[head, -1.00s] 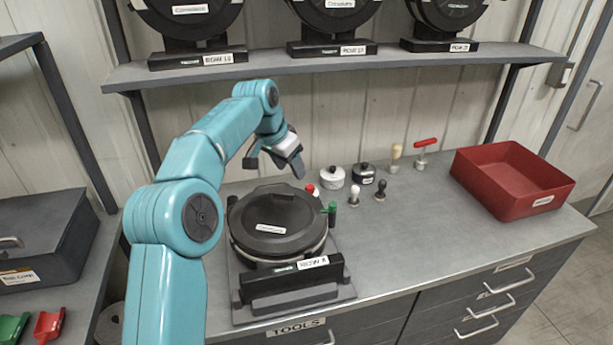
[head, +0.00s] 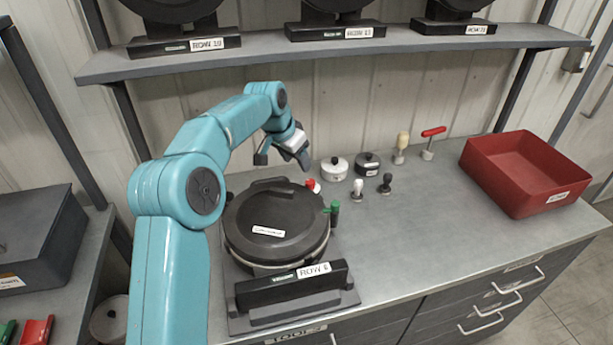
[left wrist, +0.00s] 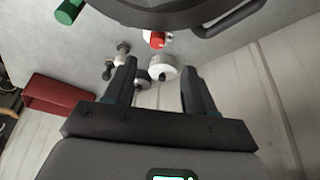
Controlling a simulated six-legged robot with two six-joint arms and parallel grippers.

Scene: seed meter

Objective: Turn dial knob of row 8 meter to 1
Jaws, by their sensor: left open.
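The row 8 meter (head: 270,228) stands on the bench, a round black-lidded body on a dark base with a label that seems to read ROW 8. A red knob (head: 313,186) and a green-handled part (head: 334,211) show at its right side. My left gripper (head: 284,160) is open and empty, above and behind the meter. In the left wrist view its two fingers (left wrist: 158,84) are apart, with the red knob (left wrist: 156,40) and a white round pot (left wrist: 162,66) beyond them. The dial's marks cannot be read. My right gripper is not in view.
A white pot (head: 334,169) and a black pot (head: 368,164) stand behind the meter, with several small handled tools near them. A red bin (head: 520,178) sits at the right. A shelf (head: 340,55) with more meters hangs above. The bench's front right is clear.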

